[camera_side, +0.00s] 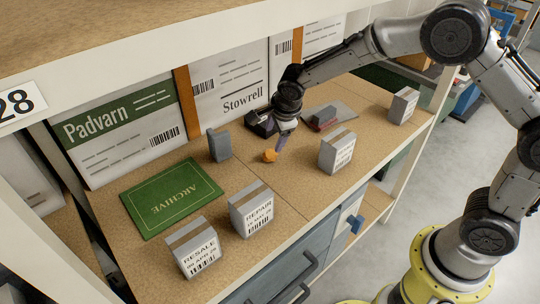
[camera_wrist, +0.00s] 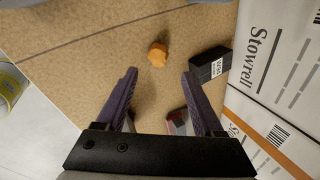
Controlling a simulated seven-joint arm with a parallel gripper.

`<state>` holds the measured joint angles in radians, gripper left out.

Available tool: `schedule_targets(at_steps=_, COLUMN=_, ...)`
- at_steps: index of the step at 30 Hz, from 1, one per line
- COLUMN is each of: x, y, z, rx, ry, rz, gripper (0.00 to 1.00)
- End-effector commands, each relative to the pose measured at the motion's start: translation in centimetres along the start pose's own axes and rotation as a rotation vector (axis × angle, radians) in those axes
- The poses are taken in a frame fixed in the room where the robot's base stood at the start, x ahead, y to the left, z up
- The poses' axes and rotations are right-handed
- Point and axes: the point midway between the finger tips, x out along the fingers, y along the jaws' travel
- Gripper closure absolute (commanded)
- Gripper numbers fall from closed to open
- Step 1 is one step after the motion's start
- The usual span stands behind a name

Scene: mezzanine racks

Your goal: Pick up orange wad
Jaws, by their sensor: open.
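The orange wad (camera_side: 269,156) is a small crumpled lump on the brown shelf board, near the middle in the side view. In the wrist view the orange wad (camera_wrist: 158,54) lies beyond the fingertips, roughly centred between them. My gripper (camera_side: 281,142) is just above and right of the wad in the side view, tilted down toward the board. In the wrist view my gripper (camera_wrist: 159,72) has its two purple fingers wide apart with nothing between them. I cannot tell the exact height of the fingertips above the board.
A dark box (camera_wrist: 210,64) lies right of the wad in the wrist view. In the side view, a grey block (camera_side: 219,144) stands left of the wad and a white-labelled box (camera_side: 338,150) stands right. A green archive folder (camera_side: 170,197) lies at left. Board right around the wad is clear.

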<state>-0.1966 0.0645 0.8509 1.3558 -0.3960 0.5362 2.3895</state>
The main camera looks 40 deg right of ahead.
Motion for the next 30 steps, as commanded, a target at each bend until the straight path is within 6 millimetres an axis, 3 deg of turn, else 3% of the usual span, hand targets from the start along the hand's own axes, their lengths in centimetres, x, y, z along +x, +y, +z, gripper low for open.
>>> schedule_targets(at_steps=7, x=4.5, y=0.1, z=-0.1, rx=-0.002, ry=0.002, rz=0.002, gripper=0.31)
schedule_targets(at_steps=15, x=6.4, y=0.1, z=-0.1, rx=-0.002, ry=0.0, rz=0.0, gripper=0.31)
schedule_targets(at_steps=24, x=10.3, y=0.3, z=-0.4, rx=-0.002, ry=0.001, rz=0.001, gripper=0.31)
schedule_targets(at_steps=30, x=11.0, y=0.3, z=-0.4, rx=-0.002, ry=0.0, rz=-0.001, gripper=0.31)
